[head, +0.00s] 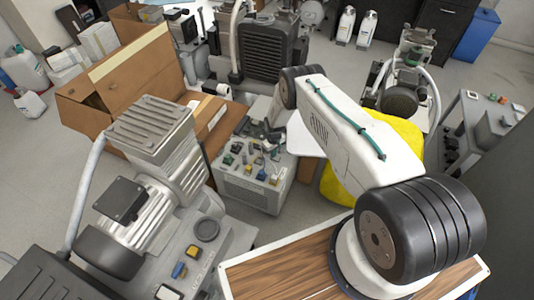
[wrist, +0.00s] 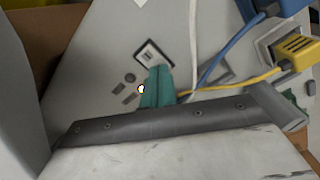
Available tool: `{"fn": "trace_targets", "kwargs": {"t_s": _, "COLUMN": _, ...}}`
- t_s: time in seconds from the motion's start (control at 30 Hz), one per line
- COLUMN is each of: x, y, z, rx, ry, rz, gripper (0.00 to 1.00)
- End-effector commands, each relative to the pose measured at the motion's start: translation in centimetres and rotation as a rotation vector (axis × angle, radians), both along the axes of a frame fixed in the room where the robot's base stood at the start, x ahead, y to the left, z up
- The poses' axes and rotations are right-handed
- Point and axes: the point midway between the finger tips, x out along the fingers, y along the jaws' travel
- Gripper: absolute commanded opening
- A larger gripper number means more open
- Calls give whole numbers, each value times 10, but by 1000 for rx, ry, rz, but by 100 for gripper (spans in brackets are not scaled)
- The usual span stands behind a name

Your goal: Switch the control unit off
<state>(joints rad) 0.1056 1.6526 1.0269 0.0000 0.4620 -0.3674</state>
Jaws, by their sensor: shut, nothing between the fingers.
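The control unit (head: 252,190) is a light grey box on the floor in the middle of the head view, with coloured plugs and switches on its sloped top. My gripper (head: 271,134) is over the back edge of that top, shut and empty; its fingertips are too small to make out clearly. In the wrist view the grey panel (wrist: 90,84) fills the middle. A small bright light (wrist: 141,89) shows beside the teal piece. I cannot tell the switch's position.
Blue and yellow cables with a yellow plug (wrist: 298,48) lie at the right of the panel. A compressor (head: 150,180) stands at left, an open cardboard box (head: 135,75) behind it. A dark machine (head: 265,50) stands behind the unit, a yellow item (head: 400,135) to the right.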

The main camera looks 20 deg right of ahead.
Motion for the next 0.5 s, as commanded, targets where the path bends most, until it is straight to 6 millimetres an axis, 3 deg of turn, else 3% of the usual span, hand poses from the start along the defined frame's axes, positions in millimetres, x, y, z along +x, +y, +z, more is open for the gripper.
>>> {"fn": "trace_targets", "kwargs": {"t_s": 0.33, "x": 0, "y": 0, "z": -5, "rx": 0, "ry": 0, "rz": 0, "gripper": 0}}
{"fn": "trace_targets", "kwargs": {"t_s": 0.5, "x": 1, "y": 0, "z": 4, "rx": 0, "ry": 0, "rz": 0, "gripper": 0}}
